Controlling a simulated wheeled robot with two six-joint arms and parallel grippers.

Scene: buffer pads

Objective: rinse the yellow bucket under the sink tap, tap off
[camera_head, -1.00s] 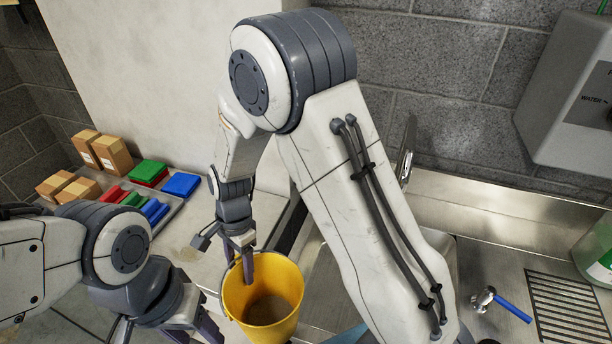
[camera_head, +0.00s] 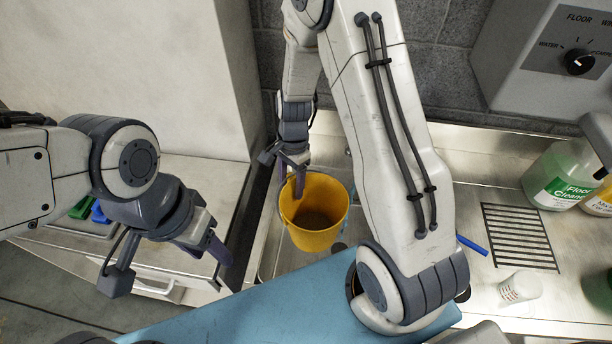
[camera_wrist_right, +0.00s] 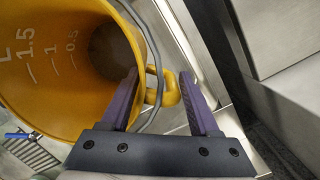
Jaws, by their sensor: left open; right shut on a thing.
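The yellow bucket (camera_head: 322,232) is upright at the left part of the steel sink (camera_head: 277,243). Its inside looks brownish at the bottom. My right gripper (camera_head: 296,176) is shut on the bucket at its rim; in the right wrist view its fingers (camera_wrist_right: 162,95) are either side of a yellow lug by the grey wire handle. The bucket (camera_wrist_right: 55,100) shows measuring marks inside. A blue lever (camera_head: 472,245) lies right of my right arm. The tap spout cannot be made out behind that arm. My left gripper (camera_head: 212,250) is open and empty, left of the bucket.
A dispenser with a knob (camera_head: 579,62) hangs on the wall at upper right. A blue surface (camera_head: 255,308) spans the front.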

